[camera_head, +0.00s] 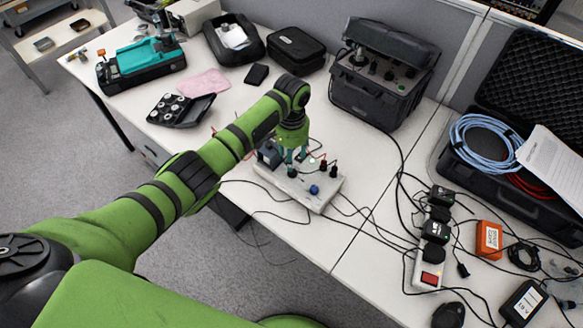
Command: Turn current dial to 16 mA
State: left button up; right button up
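A white control box (300,186) lies on the table with a blue knob (314,190), small dark knobs or plugs and cables on its top. I cannot read its labels or any dial setting, so I cannot tell which knob is the current dial. My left gripper (296,157) points down over the back part of this box, its teal fingertips close to the top. The fingers look a little apart, but what is between them is too small and partly hidden to tell. My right gripper is not in view.
A large black-cased instrument (380,75) stands behind to the right. A power strip (428,265), an orange device (488,240) and loose cables fill the right side. A small open case of round parts (178,108) lies left. Cables run around the control box.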

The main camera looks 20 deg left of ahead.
pick_arm(q)
jog(key=shift+f, duration=3.45)
grip_shut()
